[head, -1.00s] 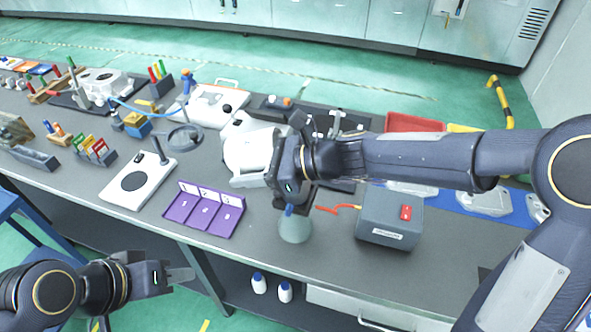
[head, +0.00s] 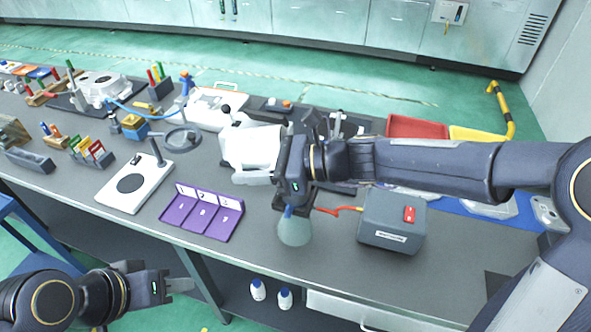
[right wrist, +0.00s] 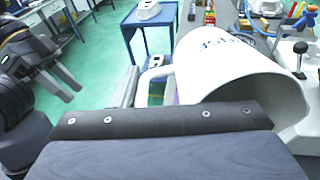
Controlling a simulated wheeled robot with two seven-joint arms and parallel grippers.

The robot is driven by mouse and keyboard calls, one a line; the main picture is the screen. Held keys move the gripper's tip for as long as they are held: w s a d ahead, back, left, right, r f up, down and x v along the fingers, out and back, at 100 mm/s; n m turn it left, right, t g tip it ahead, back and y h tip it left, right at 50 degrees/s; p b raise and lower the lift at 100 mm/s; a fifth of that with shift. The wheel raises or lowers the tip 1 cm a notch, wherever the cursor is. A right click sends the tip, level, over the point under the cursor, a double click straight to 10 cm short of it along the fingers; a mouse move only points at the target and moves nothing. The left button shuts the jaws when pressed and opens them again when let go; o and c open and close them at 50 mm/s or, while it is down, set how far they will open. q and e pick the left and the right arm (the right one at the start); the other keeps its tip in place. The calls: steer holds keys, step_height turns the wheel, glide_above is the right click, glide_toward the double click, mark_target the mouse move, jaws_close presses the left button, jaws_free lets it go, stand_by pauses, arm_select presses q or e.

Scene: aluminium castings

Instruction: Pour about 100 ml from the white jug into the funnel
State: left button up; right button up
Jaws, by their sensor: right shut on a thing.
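The white jug (head: 252,148) is held above the bench, tilted well onto its side. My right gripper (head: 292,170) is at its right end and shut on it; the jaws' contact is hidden. In the right wrist view the jug (right wrist: 235,75) fills the upper right, with its handle at the left and dark lettering. I see no liquid. A grey round ring or funnel (head: 183,138) sits to the left of the jug, near an upright rod; I cannot tell its exact shape. My left gripper (head: 178,286) is empty and open, low at the left in front of the bench.
A white plate with a black disc (head: 133,185) and a purple numbered tray (head: 203,212) lie left of the jug. A pale conical flask (head: 295,232) and a grey box (head: 392,222) stand near the front edge. Racks and fixtures crowd the left and back.

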steer(key=shift+d+r+y+b, duration=0.15)
steer(key=shift+y+b, duration=0.15)
steer(key=shift+b, duration=0.3)
steer(key=shift+a+f+h+p, duration=0.35)
steer(key=shift+h+p, duration=0.7)
steer(key=shift+p, duration=1)
steer(key=shift+a+f+h+p, duration=0.35)
steer(key=shift+h+p, duration=0.75)
steer(key=shift+p, duration=0.95)
steer(key=shift+a+f+h+p, duration=0.35)
steer(key=shift+h+p, duration=0.7)
steer(key=shift+p, duration=1)
steer(key=shift+d, duration=0.1)
steer(key=shift+f, duration=0.15)
